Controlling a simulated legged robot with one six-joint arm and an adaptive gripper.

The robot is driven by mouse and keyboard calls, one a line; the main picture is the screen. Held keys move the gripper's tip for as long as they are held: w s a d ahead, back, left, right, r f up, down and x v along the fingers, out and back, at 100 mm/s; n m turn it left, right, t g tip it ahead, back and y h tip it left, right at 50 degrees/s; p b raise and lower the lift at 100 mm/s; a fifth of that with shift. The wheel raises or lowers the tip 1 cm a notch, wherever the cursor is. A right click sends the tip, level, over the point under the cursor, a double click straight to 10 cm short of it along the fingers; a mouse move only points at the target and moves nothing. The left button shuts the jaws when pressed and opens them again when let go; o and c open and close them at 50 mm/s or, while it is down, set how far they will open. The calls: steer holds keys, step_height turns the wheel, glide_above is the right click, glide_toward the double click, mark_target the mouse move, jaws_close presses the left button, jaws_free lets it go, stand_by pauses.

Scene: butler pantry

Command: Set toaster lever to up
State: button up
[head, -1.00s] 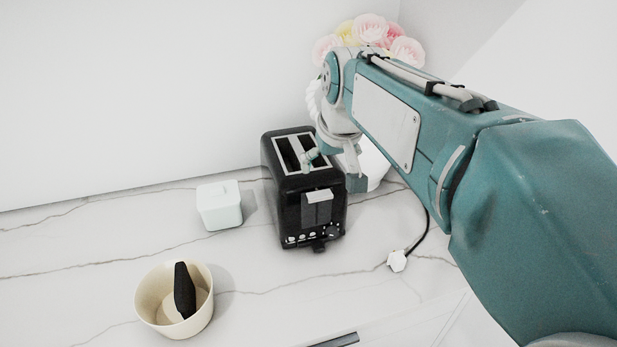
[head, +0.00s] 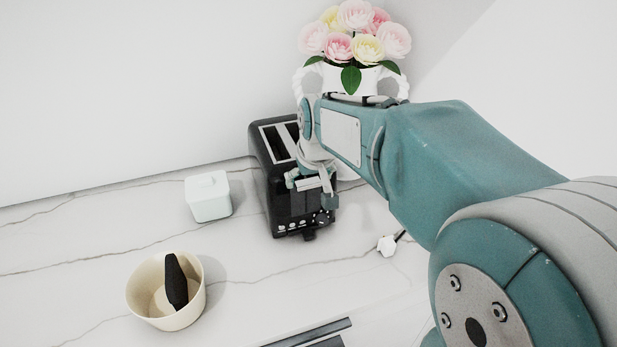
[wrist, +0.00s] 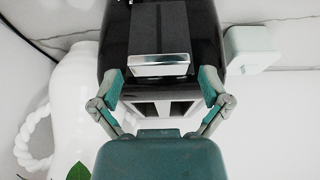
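The black two-slot toaster (head: 265,180) stands on the counter, its control face toward the front. Its silver lever (head: 308,184) is on that face, partly hidden by my gripper. In the wrist view the toaster (wrist: 115,45) appears upside down, with the lever (wrist: 160,66) in the middle, close to the toaster's top edge. My gripper (head: 311,190) is at the toaster's front face. In the wrist view my gripper (wrist: 162,84) is open, one finger on each side of the lever, with nothing held. Contact with the lever cannot be told.
A white vase (head: 350,82) with pink and yellow flowers stands behind the toaster. A small white lidded box (head: 208,197) is left of it. A cream bowl (head: 140,297) with a dark object (head: 176,282) is at front left. A white plug (head: 387,245) lies at right.

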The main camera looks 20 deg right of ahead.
steer(key=c, duration=0.8)
steer(key=shift+f, duration=1.1)
steer(key=o, duration=1.2)
steer(key=shift+r, duration=0.1)
steer(key=v, duration=1.1)
steer(key=shift+s+r, duration=0.25)
steer(key=shift+r, duration=0.05)
steer(key=shift+s+a, duration=0.1)
steer(key=shift+t, duration=0.6)
steer(key=s+a+f, duration=0.1)
steer(key=s+f, duration=0.1)
steer(key=s, duration=0.3)
steer(key=s+f, duration=0.3)
steer(key=s, duration=0.2)
steer(key=s+a+f, duration=0.1)
steer(key=s+f, duration=0.2)
steer(key=s, duration=0.3)
steer(key=shift+s+a+f, duration=0.1)
steer(key=shift+a+f, duration=0.05)
steer(key=shift+a, duration=0.2)
